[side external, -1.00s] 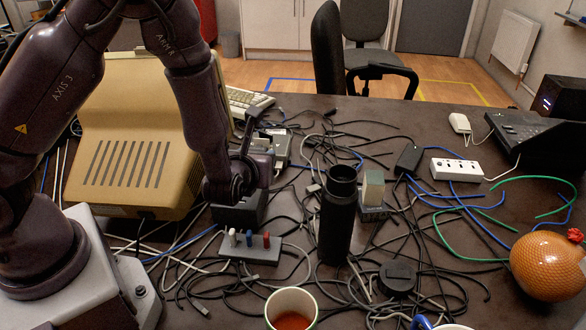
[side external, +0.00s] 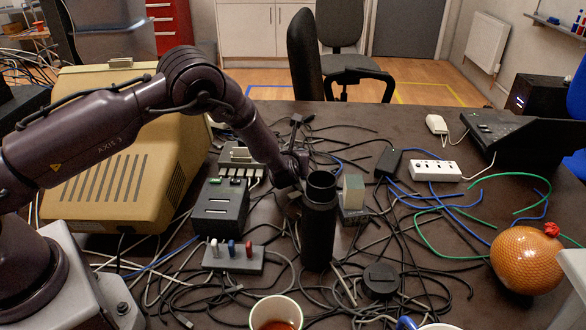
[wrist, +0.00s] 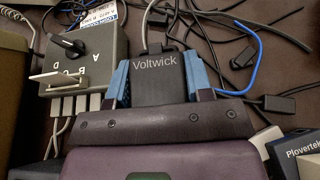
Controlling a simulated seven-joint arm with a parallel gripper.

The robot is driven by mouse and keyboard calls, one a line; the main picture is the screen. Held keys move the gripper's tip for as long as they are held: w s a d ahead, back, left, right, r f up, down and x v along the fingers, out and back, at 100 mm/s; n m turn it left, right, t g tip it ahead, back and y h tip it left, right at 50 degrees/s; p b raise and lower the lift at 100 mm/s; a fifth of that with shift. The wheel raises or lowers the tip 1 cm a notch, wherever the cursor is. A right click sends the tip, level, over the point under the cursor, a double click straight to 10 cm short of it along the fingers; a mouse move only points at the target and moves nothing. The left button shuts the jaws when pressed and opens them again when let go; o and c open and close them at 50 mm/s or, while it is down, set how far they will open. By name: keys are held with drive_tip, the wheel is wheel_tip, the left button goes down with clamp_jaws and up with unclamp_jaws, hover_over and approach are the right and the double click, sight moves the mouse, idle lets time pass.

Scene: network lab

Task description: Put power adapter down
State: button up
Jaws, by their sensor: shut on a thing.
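The power adapter (wrist: 158,78) is a black block marked "Voltwick" in the wrist view, with a cable at its far end. My gripper (wrist: 160,84) is shut on it, one blue finger pad on each side. In the side external view my gripper (side external: 294,172) is low over the table, just behind and left of the black bottle. The adapter cannot be made out there, and I cannot tell whether it touches the table.
A black bottle (side external: 318,225) stands close in front of my gripper. A grey switch box (wrist: 84,58) with a knob is to the left. A "Plovertek" block (wrist: 300,147) is to the right. Loose cables cover much of the table. Another black brick (side external: 388,162) lies near a white power strip (side external: 434,170).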

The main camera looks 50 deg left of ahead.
drive_tip(key=shift+w+a+f, duration=0.1)
drive_tip(key=shift+w+f, duration=0.6)
drive_tip(key=shift+f, duration=1.5)
drive_tip(key=shift+f, duration=0.15)
drive_tip(key=o, duration=1)
